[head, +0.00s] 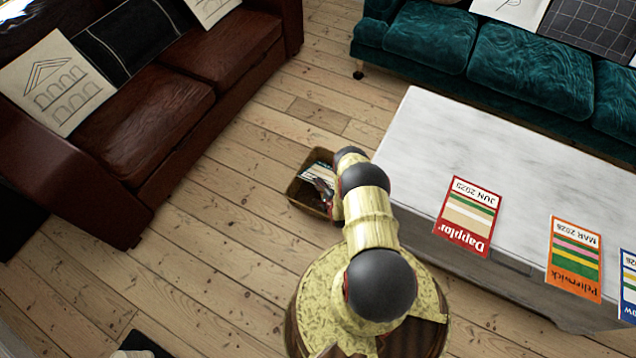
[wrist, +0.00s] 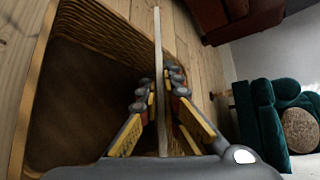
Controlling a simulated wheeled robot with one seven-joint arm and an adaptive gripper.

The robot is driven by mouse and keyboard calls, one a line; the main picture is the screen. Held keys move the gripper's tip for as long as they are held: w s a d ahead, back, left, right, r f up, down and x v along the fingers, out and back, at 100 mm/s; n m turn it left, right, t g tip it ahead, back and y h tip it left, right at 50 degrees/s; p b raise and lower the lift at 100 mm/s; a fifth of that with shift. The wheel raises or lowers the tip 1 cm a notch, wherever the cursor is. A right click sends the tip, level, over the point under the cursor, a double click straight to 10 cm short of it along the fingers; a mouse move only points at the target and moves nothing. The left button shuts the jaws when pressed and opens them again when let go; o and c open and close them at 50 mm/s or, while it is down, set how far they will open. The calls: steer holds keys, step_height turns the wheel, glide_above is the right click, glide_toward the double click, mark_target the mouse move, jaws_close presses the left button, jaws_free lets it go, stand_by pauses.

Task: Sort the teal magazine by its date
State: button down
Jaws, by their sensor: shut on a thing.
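My gripper (head: 324,188) is at the wicker basket (head: 293,190) on the floor, left of the coffee table. In the wrist view my gripper (wrist: 161,80) is shut on a thin magazine (wrist: 158,45), seen edge-on between the fingers. In the head view a pale and teal magazine (head: 317,171) shows over the basket beside the gripper; its date cannot be read. In the wrist view the basket (wrist: 100,20) opens to the left of the magazine, and its visible inside looks empty. I cannot tell how far the magazine is inside the basket.
A brown sofa (head: 150,120) and teal sofa (head: 520,70) stand behind. Floor left of the basket is clear.

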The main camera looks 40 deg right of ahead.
steer(key=c, duration=1.9)
jaws_free()
steer(key=shift+s+a+r+p, duration=0.5)
steer(key=shift+a+r+p, duration=0.35)
steer(key=shift+a, duration=0.3)
steer(key=shift+s+a+r+p, duration=0.45)
steer(key=shift+a+r+p, duration=0.45)
steer(key=shift+a, duration=0.2)
steer(key=shift+s+a+r+p, duration=0.5)
steer(key=shift+a+r+p, duration=0.35)
steer(key=shift+a, duration=0.3)
